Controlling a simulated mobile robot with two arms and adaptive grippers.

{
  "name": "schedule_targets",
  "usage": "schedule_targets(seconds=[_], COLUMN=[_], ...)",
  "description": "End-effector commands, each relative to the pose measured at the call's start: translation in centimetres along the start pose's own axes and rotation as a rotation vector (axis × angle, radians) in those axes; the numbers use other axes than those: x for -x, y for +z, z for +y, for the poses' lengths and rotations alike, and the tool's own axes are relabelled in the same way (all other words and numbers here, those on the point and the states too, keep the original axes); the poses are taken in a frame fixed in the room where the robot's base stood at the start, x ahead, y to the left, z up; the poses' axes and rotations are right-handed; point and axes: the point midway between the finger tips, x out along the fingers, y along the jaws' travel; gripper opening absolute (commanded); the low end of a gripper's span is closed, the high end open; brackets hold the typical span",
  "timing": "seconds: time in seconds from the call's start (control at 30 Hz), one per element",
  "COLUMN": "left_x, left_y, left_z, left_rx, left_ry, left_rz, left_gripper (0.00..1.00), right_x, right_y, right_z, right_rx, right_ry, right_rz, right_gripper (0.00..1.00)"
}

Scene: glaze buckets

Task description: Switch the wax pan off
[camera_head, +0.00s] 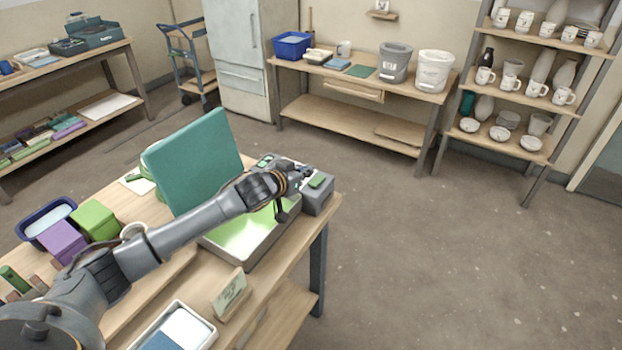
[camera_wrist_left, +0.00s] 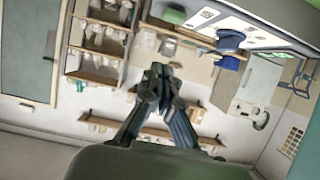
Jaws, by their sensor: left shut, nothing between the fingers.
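The wax pan (camera_head: 272,238) is a grey rectangular pan with pale green wax, at the far right end of the near workbench. A grey control box (camera_head: 318,203) adjoins its far end and bears a green switch-like part (camera_head: 317,181). Whether it is on or off cannot be told. A teal lid-like panel (camera_head: 200,160) stands tilted at the pan's left side. My left gripper (camera_head: 302,174) is shut and empty, close to the box beside the green part; contact cannot be told. Its closed fingers also show in the left wrist view (camera_wrist_left: 160,74). My right gripper is not in view.
On the near bench are a purple block (camera_head: 62,242), a green block (camera_head: 96,220), a small sign (camera_head: 229,292) and a white-rimmed tray (camera_head: 205,325). Buckets (camera_head: 434,72) stand on the back table. The floor to the right is clear.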

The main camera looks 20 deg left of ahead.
Motion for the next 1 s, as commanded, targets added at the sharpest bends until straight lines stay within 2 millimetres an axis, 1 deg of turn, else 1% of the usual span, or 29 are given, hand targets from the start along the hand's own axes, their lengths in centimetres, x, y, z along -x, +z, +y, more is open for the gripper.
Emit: schedule_targets(seconds=[0.03, 0.1, 0.23, 0.27, 0.3, 0.33, 0.5, 0.63, 0.93, 1.0], left_x=[-0.9, -2.1, -4.0, -4.2, -4.3, -4.3, -4.8, -4.9, -4.9, -5.0], left_y=[-0.2, -0.2, -0.2, 0.3, 1.2, 1.7, 3.4, 3.9, 4.0, 4.2], left_z=[0.0, 0.0, 0.0, 0.0, 0.0, 0.0, 0.0, 0.0, 0.0, 0.1], left_rx=[0.001, 0.001, 0.000, -0.001, 0.001, 0.000, 0.001, -0.001, -0.001, 0.000], left_ry=[-0.001, -0.001, -0.001, -0.001, -0.001, -0.001, 0.000, 0.000, 0.000, 0.001], left_rz=[0.000, 0.001, 0.000, -0.003, -0.006, -0.006, -0.002, -0.001, 0.000, 0.003], left_gripper=[0.00, 0.00, 0.00, 0.00, 0.00, 0.00, 0.00, 0.00, 0.00, 0.00], right_x=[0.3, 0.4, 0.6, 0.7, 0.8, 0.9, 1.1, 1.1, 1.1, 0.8], right_y=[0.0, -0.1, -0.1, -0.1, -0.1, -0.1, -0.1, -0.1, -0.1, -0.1], right_z=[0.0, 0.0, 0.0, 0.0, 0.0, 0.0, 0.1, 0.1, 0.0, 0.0], right_rx=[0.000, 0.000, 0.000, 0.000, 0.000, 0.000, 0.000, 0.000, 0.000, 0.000], right_ry=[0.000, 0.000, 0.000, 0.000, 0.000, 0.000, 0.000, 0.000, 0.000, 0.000], right_rz=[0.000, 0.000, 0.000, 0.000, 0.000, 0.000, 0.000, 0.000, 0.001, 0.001], right_gripper=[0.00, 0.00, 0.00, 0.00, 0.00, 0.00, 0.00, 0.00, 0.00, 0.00])
